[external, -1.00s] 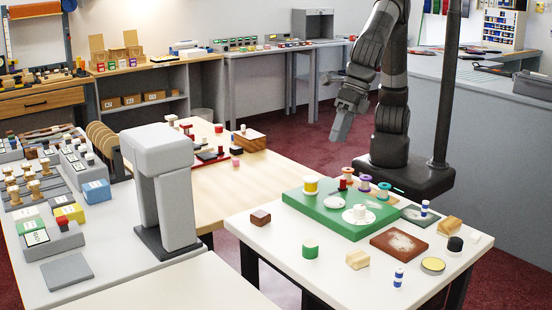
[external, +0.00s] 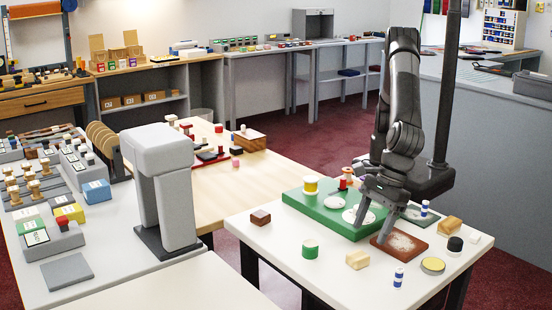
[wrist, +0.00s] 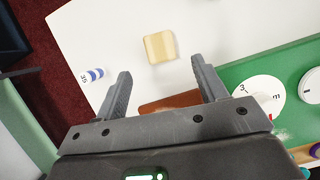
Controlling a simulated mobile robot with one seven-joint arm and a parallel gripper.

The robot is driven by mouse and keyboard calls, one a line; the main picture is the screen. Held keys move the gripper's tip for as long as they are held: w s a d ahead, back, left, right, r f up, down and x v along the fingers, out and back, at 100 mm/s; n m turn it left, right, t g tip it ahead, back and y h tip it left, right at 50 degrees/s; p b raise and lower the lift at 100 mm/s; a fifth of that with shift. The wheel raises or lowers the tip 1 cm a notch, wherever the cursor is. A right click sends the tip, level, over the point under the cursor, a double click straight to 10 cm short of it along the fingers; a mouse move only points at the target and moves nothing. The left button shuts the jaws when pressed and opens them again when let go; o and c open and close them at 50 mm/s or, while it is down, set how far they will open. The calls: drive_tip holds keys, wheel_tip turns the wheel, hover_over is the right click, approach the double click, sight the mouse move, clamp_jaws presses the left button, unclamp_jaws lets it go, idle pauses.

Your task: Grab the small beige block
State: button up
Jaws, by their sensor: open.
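The small beige block (external: 358,260) lies on the white table (external: 300,275) near its front edge, in the external view. In the wrist view the block (wrist: 160,47) sits just beyond the fingertips, roughly centred between them, with nothing touching it. My gripper (external: 370,232) is open and empty, pointing down over the area between the green board and the reddish-brown plate. The wrist view shows my gripper (wrist: 161,68) with its two fingers spread wide. A second, tan wooden block (external: 450,226) lies at the table's right side.
A blue-and-white cylinder (external: 398,278) stands right of the beige block, and a green-sided cylinder (external: 310,250) stands to its left. The green board (external: 318,209) with spools and discs and the reddish-brown plate (external: 413,248) lie behind. A yellow-topped tin (external: 433,265) is further right.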

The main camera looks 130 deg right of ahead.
sight(359, 255)
drive_tip(key=x, duration=0.6)
drive_tip(key=shift+w+f, duration=0.2)
drive_tip(key=shift+w, duration=0.1)
drive_tip(key=shift+c, duration=0.5)
drive_tip(key=c, duration=1)
drive_tip(key=shift+o, duration=0.2)
drive_tip(key=shift+r, duration=0.15)
